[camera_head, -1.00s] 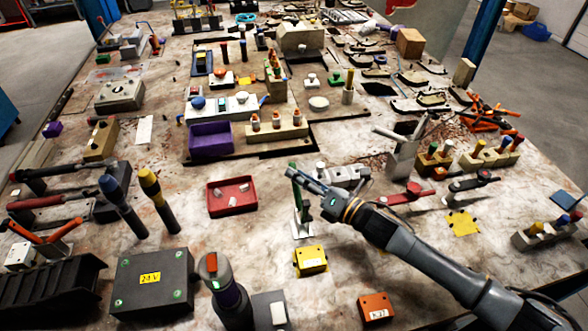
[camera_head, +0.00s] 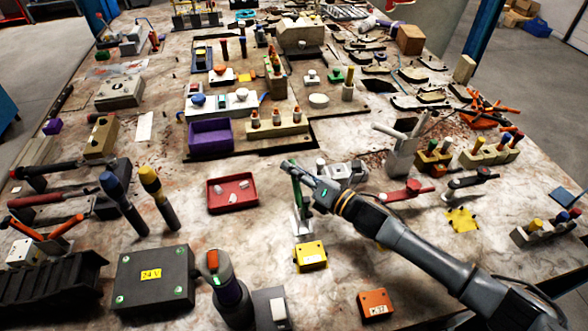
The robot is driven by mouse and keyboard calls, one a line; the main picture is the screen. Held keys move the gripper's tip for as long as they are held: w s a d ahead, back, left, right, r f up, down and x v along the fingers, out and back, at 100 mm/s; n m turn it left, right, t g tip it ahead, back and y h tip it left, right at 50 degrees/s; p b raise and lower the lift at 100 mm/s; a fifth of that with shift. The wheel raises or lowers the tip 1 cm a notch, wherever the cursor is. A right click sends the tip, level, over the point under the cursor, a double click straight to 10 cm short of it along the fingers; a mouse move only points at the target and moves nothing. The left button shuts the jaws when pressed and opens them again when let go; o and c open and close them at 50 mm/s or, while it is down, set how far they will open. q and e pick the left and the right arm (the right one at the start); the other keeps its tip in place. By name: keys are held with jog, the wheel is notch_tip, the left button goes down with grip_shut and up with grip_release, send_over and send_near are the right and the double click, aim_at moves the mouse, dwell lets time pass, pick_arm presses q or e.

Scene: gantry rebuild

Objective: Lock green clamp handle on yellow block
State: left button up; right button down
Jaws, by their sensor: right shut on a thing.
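The green clamp handle (camera_head: 297,192) stands near upright above its metal clamp base (camera_head: 301,226), in the middle of the table. The yellow block (camera_head: 310,256) lies on the table just in front of the clamp base. My right gripper (camera_head: 293,169) reaches in from the lower right and is shut on the upper part of the green handle. The gripper partly hides the handle's top. I cannot tell whether the clamp touches the yellow block. My left gripper is not in view.
A red tray (camera_head: 232,194) with white pieces lies left of the clamp. A red-handled clamp (camera_head: 407,192) is to the right. An orange block (camera_head: 375,304) and a dark box (camera_head: 153,280) lie nearer the front. Bare table shows around the yellow block.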

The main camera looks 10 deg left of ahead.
jog(key=shift+s+d+r+n+t+y+b, duration=0.15)
jog(key=shift+s+n+t+y+b, duration=0.4)
jog(key=shift+b, duration=1.9)
jog(key=shift+s+r+n+y+b, duration=0.1)
jog(key=shift+r+n+y+b, duration=0.3)
jog(key=shift+r+b, duration=0.25)
jog(key=c, duration=1.3)
grip_release()
jog(key=shift+o, duration=0.2)
jog(key=shift+d, duration=0.15)
jog(key=shift+s+d+f, duration=0.15)
jog(key=shift+s+d, duration=0.1)
jog(key=shift+d, duration=0.05)
jog(key=v, duration=1.1)
